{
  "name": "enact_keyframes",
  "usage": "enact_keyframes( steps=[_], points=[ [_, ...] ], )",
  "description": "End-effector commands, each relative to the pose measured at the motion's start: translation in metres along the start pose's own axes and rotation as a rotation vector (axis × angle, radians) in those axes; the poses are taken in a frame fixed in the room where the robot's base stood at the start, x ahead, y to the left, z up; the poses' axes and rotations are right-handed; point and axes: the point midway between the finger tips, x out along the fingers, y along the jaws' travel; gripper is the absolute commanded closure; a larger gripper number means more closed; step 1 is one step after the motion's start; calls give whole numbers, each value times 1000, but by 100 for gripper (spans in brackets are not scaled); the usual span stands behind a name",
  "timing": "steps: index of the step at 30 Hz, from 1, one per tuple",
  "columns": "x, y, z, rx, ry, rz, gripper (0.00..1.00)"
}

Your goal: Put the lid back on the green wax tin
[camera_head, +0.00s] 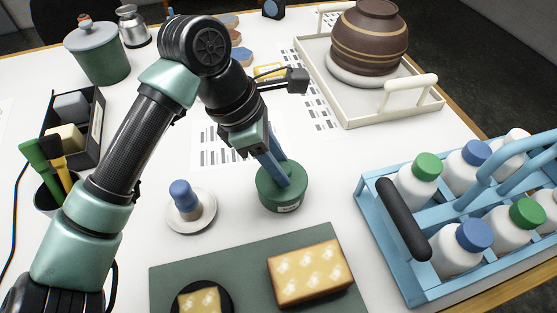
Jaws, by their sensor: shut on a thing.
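The green wax tin (284,203) stands upright on the white table, a small label on its front. My gripper (286,178) reaches down from the upper left to the tin's top. Its blue-grey fingers are shut on the green lid (297,172), which shows as a flat round top. The grip point is mostly hidden by the fingers. The lid looks level and over the tin; I cannot tell whether it is fully seated.
A white dish (208,222) with a blue-topped object stands to the left. A dark green mat (215,268) with patterned blocks lies in front. A blue bottle carrier (375,245) is at right. A white tray (352,112) with a brown pot is behind; a lidded green canister (105,68) stands back left.

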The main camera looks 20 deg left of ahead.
Motion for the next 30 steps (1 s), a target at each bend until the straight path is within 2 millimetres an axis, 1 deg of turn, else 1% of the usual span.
enact_keyframes(
  steps=[6, 7, 11, 12, 13, 19, 23, 24, 30],
  points=[
    [0, 0, 0, 0, 0, 0, 100],
    [0, 0, 0, 0, 0, 0, 58],
    [0, 0, 0, 0, 0, 0, 35],
    [0, 0, 0, 0, 0, 0, 27],
    [0, 0, 0, 0, 0, 0, 25],
    [0, 0, 0, 0, 0, 0, 25],
    [0, 0, 0, 0, 0, -1, 1],
    [0, 0, 0, 0, 0, -1, 0],
    [0, 0, 0, 0, 0, 0, 0]
  ],
)
